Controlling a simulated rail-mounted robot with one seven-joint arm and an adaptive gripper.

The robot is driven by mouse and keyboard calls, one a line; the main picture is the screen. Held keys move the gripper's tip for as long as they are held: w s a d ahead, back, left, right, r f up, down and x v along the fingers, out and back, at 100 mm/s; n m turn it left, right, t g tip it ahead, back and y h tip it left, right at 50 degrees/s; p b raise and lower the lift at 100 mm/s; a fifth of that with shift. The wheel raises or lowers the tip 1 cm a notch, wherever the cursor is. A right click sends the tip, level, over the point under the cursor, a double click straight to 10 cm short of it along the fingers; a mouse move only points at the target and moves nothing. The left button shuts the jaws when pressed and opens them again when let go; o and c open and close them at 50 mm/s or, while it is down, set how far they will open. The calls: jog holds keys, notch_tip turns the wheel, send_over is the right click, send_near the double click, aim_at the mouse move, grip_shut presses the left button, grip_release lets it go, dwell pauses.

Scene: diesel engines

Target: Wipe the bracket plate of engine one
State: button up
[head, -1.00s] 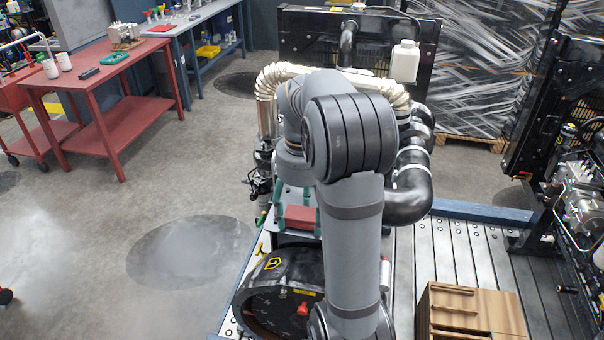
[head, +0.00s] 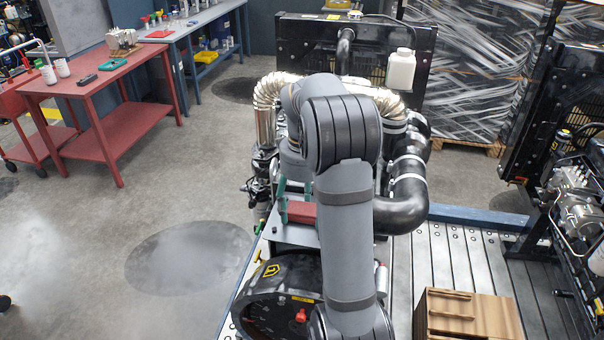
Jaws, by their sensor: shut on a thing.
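The grey bracket plate (head: 284,235) lies on top of the near engine, just behind its round black housing (head: 262,300) with a yellow badge. My gripper (head: 296,208) is over the plate, partly hidden behind my arm. Its teal fingers are shut on a red block (head: 302,212), held low at the plate. I cannot tell whether the block touches the plate. The plate's right part is hidden by my arm.
A black pipe (head: 408,200) and a wrapped exhaust pipe (head: 268,88) flank my arm. A white bottle (head: 401,70) sits by the radiator. A second engine (head: 585,205) is at right.

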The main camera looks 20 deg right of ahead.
jog(key=shift+w+d+p, duration=0.4)
jog(key=shift+w+d, duration=0.05)
jog(key=shift+w, duration=0.25)
notch_tip(320, 180, up, 3)
jog(key=shift+w+f+p, duration=0.1)
jog(key=shift+p, duration=0.65)
jog(key=shift+s+r+p, duration=0.2)
jog(key=shift+r+p, duration=0.45)
jog(key=shift+r, duration=0.15)
jog(key=shift+r+p, duration=1.6)
jog(key=shift+r, duration=0.35)
jog(key=shift+a, duration=0.1)
